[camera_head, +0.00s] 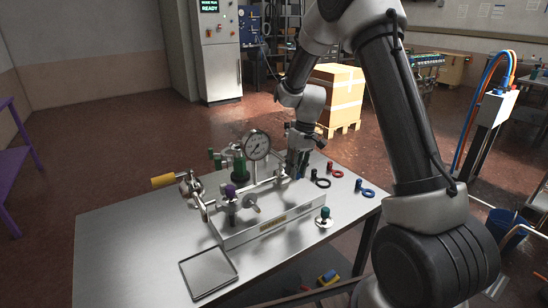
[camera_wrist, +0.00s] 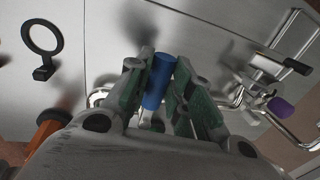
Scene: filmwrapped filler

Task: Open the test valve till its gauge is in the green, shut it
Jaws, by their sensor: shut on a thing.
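My gripper (camera_head: 300,160) is shut on a blue cylindrical grip (camera_wrist: 159,82) at the right end of the pipe rig. In the wrist view, the green-padded fingers (camera_wrist: 160,95) close on both sides of it, and a pale metal part shows below it. The round pressure gauge (camera_head: 257,144) stands upright on the rig, left of my gripper. Its dial is too small to tell the needle's zone.
The rig stands on a metal table (camera_head: 130,235). To its right lie a black ring (camera_head: 323,183), a red ring (camera_head: 337,173) and a blue ring (camera_head: 368,193). A teal knob (camera_head: 325,212) on a round base stands in front. A shallow tray (camera_head: 207,272) lies front left.

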